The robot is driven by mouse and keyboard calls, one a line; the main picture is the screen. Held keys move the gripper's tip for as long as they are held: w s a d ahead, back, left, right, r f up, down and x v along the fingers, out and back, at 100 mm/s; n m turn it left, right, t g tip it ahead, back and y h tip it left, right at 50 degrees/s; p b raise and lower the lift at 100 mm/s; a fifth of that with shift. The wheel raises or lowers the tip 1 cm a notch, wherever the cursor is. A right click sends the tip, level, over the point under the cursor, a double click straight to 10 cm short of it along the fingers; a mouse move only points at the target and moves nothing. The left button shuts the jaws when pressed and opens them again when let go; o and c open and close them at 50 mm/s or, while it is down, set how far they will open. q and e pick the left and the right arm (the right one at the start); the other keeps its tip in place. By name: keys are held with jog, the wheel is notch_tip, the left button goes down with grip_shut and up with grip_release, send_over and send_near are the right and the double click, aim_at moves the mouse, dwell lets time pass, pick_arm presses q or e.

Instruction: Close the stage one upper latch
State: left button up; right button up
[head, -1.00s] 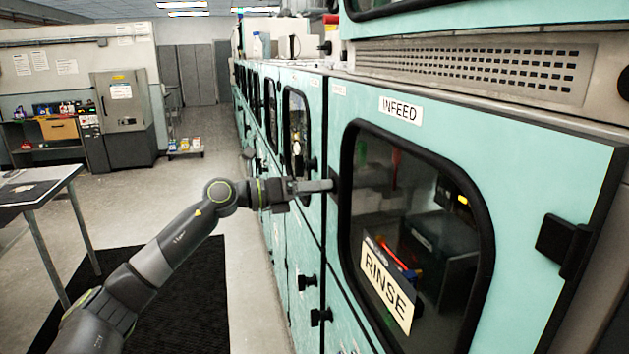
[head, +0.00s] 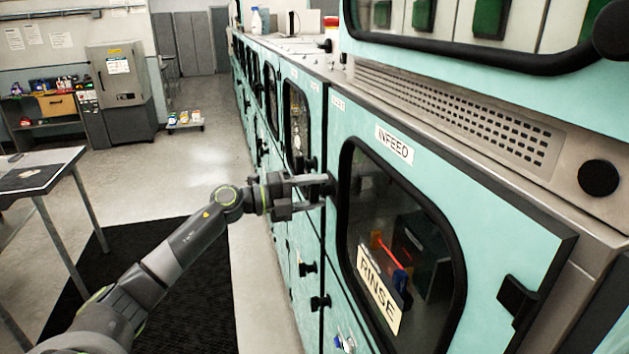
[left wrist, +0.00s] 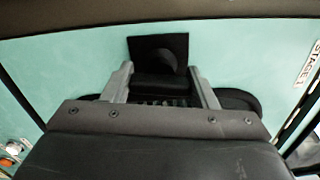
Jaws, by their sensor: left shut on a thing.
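My left gripper (head: 318,187) reaches in from the left to a black latch (head: 330,186) on the teal cabinet front, left of the INFEED window. In the left wrist view the latch (left wrist: 158,50) has a square black plate and a round knob, with a black handle part between my two grey fingers (left wrist: 163,82). The fingers are shut on it. A STAGE 1 label (left wrist: 309,63) shows at the right edge there. Part of the latch is hidden by the gripper. My right gripper is not in view.
The RINSE sign (head: 379,290) stands inside the INFEED window. More black latches (head: 307,268) sit lower down on the cabinets. A table (head: 45,170) stands at the left.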

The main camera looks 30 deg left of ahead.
pick_arm(q)
jog(key=shift+n+p, duration=0.8)
jog(key=shift+n, duration=0.1)
jog(key=o, duration=1)
jog(key=shift+a, duration=0.1)
jog(key=shift+s, duration=0.1)
